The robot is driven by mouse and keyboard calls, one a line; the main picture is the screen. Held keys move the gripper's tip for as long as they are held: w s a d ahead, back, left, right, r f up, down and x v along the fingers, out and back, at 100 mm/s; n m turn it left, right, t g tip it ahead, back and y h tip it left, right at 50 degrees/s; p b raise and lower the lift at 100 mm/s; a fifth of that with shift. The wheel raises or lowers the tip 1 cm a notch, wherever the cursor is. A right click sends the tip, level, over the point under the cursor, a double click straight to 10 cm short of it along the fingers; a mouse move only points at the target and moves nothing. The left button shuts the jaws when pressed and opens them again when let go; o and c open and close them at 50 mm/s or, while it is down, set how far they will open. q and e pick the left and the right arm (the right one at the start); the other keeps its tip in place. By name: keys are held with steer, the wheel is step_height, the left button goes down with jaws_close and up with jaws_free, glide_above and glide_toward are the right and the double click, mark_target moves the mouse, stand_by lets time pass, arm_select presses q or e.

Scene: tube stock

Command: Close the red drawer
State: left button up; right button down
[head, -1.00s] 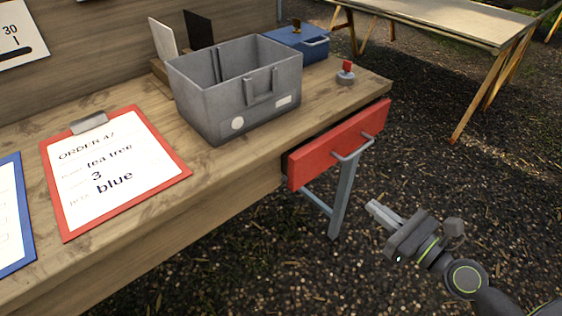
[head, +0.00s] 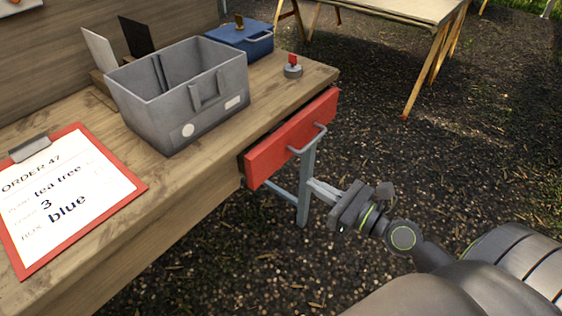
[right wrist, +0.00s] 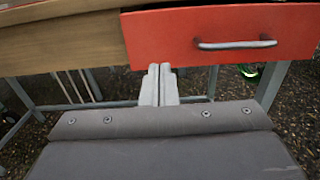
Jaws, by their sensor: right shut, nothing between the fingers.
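The red drawer (head: 292,138) is in the front of the wooden table (head: 168,186), near its right end. Its front stands a little out from the table, with a dark gap behind its top edge. A grey bar handle (head: 308,138) is on the drawer front. My right gripper (head: 312,186) is shut and empty, in front of and below the drawer. In the right wrist view the shut fingers (right wrist: 159,84) point at the lower left of the drawer front (right wrist: 180,38), left of the handle (right wrist: 235,44). I cannot tell whether they touch it. My left gripper is not in view.
A grey bin (head: 180,105), a blue box (head: 243,38), a red-topped button (head: 292,67) and a red clipboard (head: 66,200) are on the table. A table leg (head: 305,195) stands below the drawer. Another table (head: 388,10) stands behind, across open ground.

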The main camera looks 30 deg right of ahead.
mark_target(270, 159)
steer(key=p+x, duration=0.1)
steer(key=x, duration=0.8)
steer(key=shift+w+a+p, duration=0.1)
steer(key=shift+p, duration=0.25)
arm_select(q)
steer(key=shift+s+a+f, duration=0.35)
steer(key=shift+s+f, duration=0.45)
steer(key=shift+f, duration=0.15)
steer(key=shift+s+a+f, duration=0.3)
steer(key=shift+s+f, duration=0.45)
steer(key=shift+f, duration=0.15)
arm_select(e)
steer(key=shift+w+a, duration=0.2)
steer(key=shift+w, duration=0.35)
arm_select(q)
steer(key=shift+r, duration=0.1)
arm_select(e)
steer(key=shift+w+a+r, duration=0.1)
steer(key=shift+w, duration=0.25)
steer(key=p+x, duration=0.1)
steer(key=x, duration=0.2)
steer(key=shift+w+a, duration=0.1)
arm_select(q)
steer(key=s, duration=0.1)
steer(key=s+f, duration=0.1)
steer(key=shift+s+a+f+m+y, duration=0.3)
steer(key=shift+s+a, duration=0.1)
arm_select(e)
steer(key=shift+r, duration=0.15)
